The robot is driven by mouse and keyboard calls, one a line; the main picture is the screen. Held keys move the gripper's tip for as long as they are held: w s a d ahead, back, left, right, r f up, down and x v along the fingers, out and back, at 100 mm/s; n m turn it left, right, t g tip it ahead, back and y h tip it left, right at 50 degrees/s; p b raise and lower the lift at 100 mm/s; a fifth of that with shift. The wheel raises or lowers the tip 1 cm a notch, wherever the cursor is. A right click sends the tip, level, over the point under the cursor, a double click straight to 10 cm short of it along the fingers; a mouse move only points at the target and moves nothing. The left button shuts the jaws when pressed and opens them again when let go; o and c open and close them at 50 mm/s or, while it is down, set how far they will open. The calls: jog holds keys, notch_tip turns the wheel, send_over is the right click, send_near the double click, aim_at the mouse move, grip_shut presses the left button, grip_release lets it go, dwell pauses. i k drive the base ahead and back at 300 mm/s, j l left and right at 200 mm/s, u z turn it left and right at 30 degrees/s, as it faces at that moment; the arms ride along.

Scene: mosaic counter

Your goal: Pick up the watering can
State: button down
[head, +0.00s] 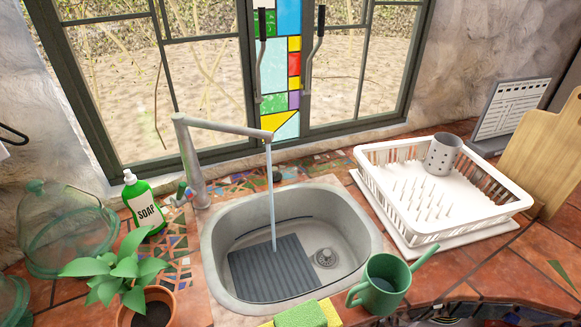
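The green watering can (384,284) stands upright on the tiled counter at the front right corner of the sink. Its handle loop is on the left and its spout points up to the right. The inside looks dark, and I cannot tell whether it holds water. My gripper is not in view.
The sink (345,266) is left of the can, with water running from the tap (220,128). A sponge (301,314) lies at the front edge. A white dish rack (430,236) stands behind right. A potted plant (150,305) and soap bottle (140,205) are at left.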

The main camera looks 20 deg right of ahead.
aim_at(386, 278)
jog(key=k+u, duration=0.2)
jog(key=u, duration=0.3)
jog(key=k+u, duration=0.2)
jog(key=u, duration=0.3)
